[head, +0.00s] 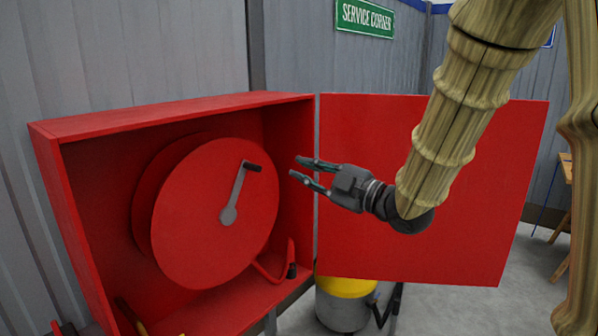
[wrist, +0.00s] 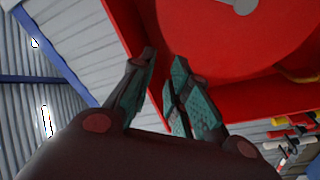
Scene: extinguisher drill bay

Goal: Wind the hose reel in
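The hose reel (head: 190,225) is a round red drum inside an open red cabinet (head: 170,112). A grey crank (head: 236,195) sits on its front face, pointing up and right to a dark handle (head: 253,167). A hose end with a black nozzle (head: 291,270) hangs at the reel's lower right. My gripper (head: 302,170) is open and empty, to the right of the crank handle and apart from it. In the wrist view the fingers (wrist: 163,75) are spread before the red reel (wrist: 220,40), with part of the grey crank (wrist: 240,5) at the top edge.
The red cabinet door (head: 400,240) stands open to the right, behind my arm. A yellow-topped grey drum (head: 343,300) stands on the floor below it. A green sign (head: 365,18) hangs on the grey wall. Clear floor (head: 450,310) lies at lower right.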

